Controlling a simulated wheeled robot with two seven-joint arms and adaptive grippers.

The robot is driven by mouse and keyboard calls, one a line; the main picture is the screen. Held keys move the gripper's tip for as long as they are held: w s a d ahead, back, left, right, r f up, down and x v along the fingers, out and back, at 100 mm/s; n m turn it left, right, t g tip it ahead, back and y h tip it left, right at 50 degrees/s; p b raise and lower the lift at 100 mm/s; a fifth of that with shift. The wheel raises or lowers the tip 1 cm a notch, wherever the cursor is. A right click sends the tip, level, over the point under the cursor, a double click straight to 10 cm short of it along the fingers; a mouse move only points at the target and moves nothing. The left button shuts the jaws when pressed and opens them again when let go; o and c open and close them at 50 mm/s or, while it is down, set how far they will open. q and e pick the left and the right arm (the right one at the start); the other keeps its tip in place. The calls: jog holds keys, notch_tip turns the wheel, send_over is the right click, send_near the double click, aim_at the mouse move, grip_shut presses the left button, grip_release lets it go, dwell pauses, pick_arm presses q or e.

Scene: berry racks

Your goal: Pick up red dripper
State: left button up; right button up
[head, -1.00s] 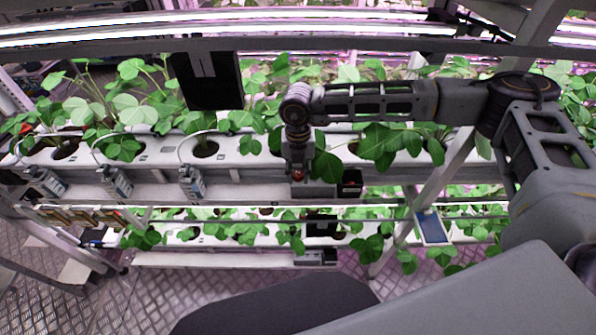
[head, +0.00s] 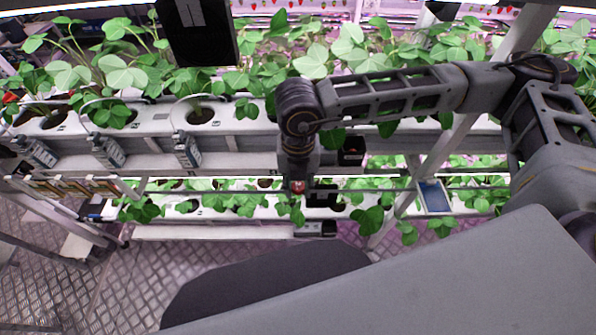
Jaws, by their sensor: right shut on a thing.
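My right gripper (head: 298,184) points down in front of the upper white trough (head: 245,128), right of the picture's middle line of plants. It is shut on a small red thing, the red dripper (head: 297,187), of which only a little shows at the fingertips. The rest is hidden by the gripper. My left gripper is not in view.
Several grey-white drippers with thin tubes (head: 187,150) hang on the trough's front at left. A small black box (head: 350,151) sits right of the gripper. A black panel (head: 196,32) hangs above the plants. A lower trough (head: 215,231) runs below.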

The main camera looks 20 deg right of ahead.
jog(key=shift+s+a, duration=0.15)
jog(key=shift+s, duration=0.4)
jog(key=shift+n, duration=0.3)
dwell(0.4)
